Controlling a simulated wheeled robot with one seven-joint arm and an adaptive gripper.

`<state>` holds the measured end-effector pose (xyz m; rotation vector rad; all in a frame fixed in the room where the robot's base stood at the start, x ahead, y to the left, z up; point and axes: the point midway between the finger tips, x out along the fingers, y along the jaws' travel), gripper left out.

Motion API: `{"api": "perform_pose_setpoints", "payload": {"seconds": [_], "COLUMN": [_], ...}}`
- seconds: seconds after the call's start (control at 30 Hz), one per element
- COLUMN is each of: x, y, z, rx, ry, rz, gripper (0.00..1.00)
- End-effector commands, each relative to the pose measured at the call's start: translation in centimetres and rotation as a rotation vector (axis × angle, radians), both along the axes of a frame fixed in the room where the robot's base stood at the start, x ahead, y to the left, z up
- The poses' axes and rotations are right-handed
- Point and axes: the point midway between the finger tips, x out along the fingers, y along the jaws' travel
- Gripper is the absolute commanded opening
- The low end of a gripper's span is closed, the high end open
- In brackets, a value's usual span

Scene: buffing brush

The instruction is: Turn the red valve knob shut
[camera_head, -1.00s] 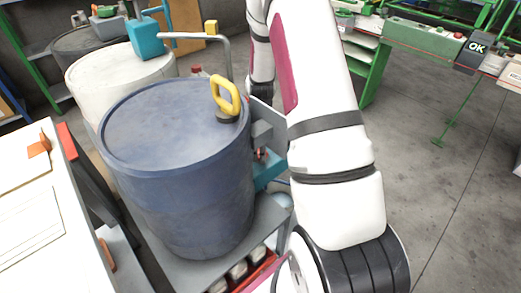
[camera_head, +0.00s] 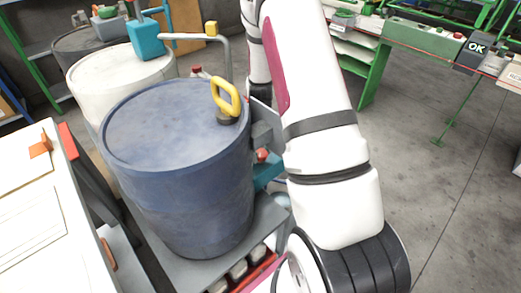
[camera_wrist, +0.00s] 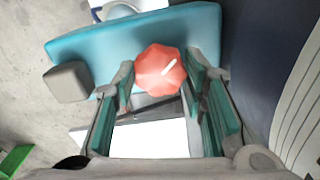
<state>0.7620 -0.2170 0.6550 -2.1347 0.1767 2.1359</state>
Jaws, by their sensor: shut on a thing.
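The red valve knob (camera_wrist: 158,72) is faceted, with a white mark line on its face that slants up to the right. It sits in front of a teal block (camera_wrist: 90,45) in the wrist view. My gripper (camera_wrist: 158,80) is shut on the knob, one finger on its left side and one on its right. In the head view a small part of the red knob (camera_head: 262,155) shows between the blue drum and my arm, above the teal block (camera_head: 268,174). My gripper is mostly hidden there behind my arm.
A large blue drum (camera_head: 180,165) with a yellow handle (camera_head: 226,97) stands close to the left of my arm; its dark side (camera_wrist: 255,70) fills the right of the wrist view. A grey box (camera_wrist: 68,82) juts out left of the knob. Open floor (camera_head: 440,200) lies to the right.

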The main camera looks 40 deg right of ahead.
Motion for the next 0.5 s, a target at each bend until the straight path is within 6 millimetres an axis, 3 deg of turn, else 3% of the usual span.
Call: {"api": "perform_pose_setpoints", "payload": {"seconds": [0.5], "x": [0.07], "y": [-0.01], "z": [0.03], "rx": [-0.002], "ry": [-0.002], "rz": [-0.465], "gripper": [0.11]}}
